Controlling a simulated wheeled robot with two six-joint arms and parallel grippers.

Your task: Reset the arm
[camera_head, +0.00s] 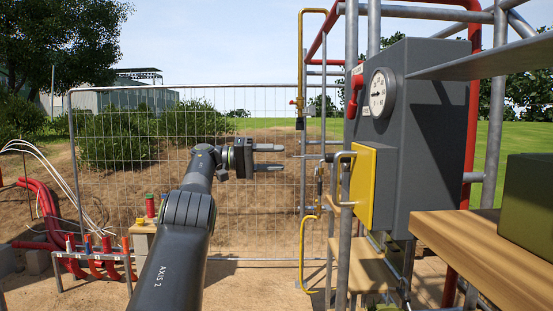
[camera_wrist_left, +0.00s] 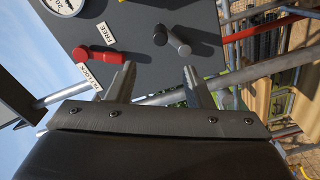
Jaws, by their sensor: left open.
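My left gripper (camera_head: 268,157) is raised in front of the wire fence in the head view, left of the grey cabinet (camera_head: 425,120). Its two fingers point right, spread apart with nothing between them. In the left wrist view the open fingers (camera_wrist_left: 158,86) face the cabinet's dark panel (camera_wrist_left: 140,25). The fingers look apart from both. My right gripper is in neither view.
A round gauge (camera_head: 378,93) and a yellow box (camera_head: 365,187) are on the cabinet. Metal pipes (camera_head: 350,60) stand before it. A wooden shelf (camera_head: 480,250) carries a green box (camera_head: 527,195) at right. Red hoses (camera_head: 45,215) lie far left.

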